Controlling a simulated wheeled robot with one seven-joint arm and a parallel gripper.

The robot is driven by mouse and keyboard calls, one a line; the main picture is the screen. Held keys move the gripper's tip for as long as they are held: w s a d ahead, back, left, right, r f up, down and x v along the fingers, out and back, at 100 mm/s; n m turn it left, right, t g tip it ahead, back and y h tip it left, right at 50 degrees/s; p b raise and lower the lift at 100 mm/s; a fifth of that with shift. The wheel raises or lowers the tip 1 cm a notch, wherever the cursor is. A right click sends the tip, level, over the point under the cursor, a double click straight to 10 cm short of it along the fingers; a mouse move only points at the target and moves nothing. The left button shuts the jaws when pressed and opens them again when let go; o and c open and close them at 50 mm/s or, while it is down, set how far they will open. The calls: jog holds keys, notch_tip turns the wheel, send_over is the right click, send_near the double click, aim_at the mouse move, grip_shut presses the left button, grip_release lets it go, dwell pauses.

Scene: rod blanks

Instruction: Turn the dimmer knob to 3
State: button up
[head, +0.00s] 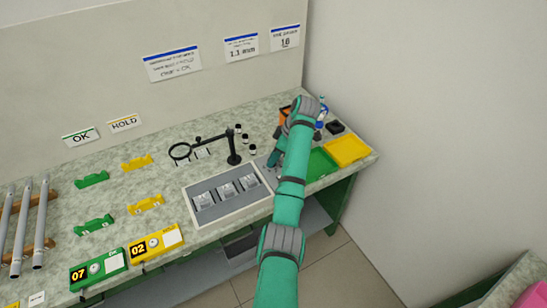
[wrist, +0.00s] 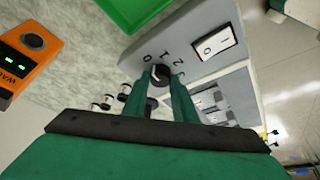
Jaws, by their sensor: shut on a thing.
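The dimmer knob (wrist: 160,70) is a small dark round knob on a grey box (wrist: 190,38) in the wrist view. The digits 0, 1 and 2 show around it, and a further mark by the right finger is partly covered. A light mark shows on the knob, but I cannot tell exactly which digit it points at. My gripper (wrist: 164,82) is shut on the knob, with one green finger on each side. In the head view my gripper (head: 273,160) is at the grey box, and my arm hides the knob.
A white rocker switch (wrist: 212,45) sits beside the knob on the same box. A green tray (head: 319,164) and a yellow tray (head: 347,150) lie to the right. A magnifier stand (head: 233,150) and a grey tray of blocks (head: 226,212) are to the left.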

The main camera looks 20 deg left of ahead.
jog(key=shift+m, duration=0.3)
jog(key=m+t, duration=0.1)
jog(key=m, duration=0.1)
jog(key=m+t, duration=0.1)
jog(key=m, duration=0.3)
jog(key=shift+s+a+t+h, duration=0.1)
jog(key=shift+s+t+h, duration=0.2)
jog(key=shift+t, duration=0.1)
jog(key=m+t, duration=0.1)
jog(key=m, duration=0.2)
jog(key=m+h, duration=0.1)
jog(key=m, duration=0.2)
jog(key=shift+s+a+m+t+h, duration=0.15)
jog(key=shift+m+t+h, duration=0.15)
jog(key=shift+t, duration=0.1)
jog(key=m, duration=0.2)
jog(key=m+h, duration=0.1)
jog(key=m, duration=0.1)
jog(key=m+h, duration=0.1)
jog(key=m, duration=0.1)
jog(key=shift+a+t, duration=0.25)
jog(key=shift+t, duration=0.05)
jog(key=m+h, duration=0.2)
jog(key=m, duration=0.2)
jog(key=shift+a+m, duration=0.15)
jog(key=shift+m, duration=0.25)
jog(key=shift+m+g+h, duration=0.4)
jog(key=shift+m+h, duration=0.2)
jog(key=shift+m, duration=0.8)
jog(key=o, duration=1)
